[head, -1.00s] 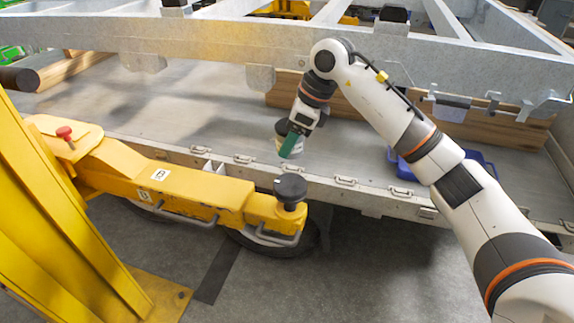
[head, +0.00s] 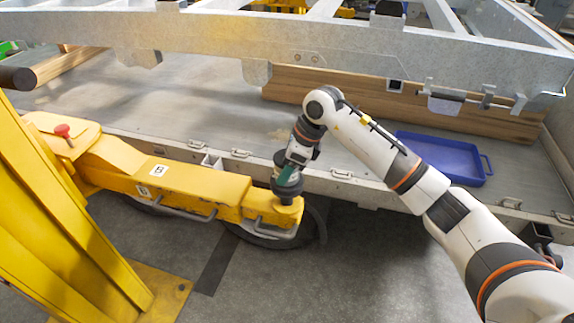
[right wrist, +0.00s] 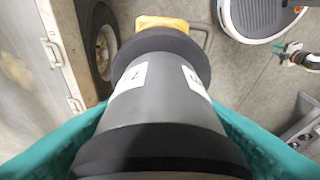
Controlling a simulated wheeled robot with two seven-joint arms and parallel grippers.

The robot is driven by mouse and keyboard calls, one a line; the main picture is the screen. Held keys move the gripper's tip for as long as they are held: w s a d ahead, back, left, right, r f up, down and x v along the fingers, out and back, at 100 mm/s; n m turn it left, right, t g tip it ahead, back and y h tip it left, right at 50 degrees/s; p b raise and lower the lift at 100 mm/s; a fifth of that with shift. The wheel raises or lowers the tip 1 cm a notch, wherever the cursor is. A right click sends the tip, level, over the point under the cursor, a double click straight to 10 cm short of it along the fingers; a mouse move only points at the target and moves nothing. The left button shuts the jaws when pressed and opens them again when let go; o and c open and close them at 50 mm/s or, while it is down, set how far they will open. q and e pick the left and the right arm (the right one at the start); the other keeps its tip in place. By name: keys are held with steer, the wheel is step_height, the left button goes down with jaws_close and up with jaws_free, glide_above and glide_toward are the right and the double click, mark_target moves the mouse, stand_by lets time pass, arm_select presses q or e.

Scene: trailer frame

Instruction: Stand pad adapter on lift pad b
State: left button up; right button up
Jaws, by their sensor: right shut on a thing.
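The pad adapter is a grey cylinder with white labels and black ends; it fills the middle of the right wrist view (right wrist: 150,95). My right gripper (head: 287,172), with green fingers, is shut around it. In the head view the adapter (head: 287,187) is upright, right above the tip of the yellow lift arm, and covers most of lift pad b there. In the right wrist view a wider black disc (right wrist: 160,44) lies at the adapter's far end, with yellow behind it. I cannot tell whether adapter and pad touch. My left gripper is out of view.
The yellow lift arm (head: 205,184) carries B labels and joins a yellow column (head: 55,200) at left. A blue tray (head: 440,155) lies on the grey trailer bed (head: 200,100). The grey frame rail (head: 330,55) spans the back. Grey floor is clear in front.

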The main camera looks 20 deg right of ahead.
steer(key=o, duration=1.4)
steer(key=shift+r, duration=0.15)
steer(key=shift+d+r, duration=0.2)
steer(key=shift+r, duration=0.15)
steer(key=b+v, duration=0.1)
steer(key=v, duration=1)
steer(key=shift+b, duration=0.3)
steer(key=shift+s, duration=0.1)
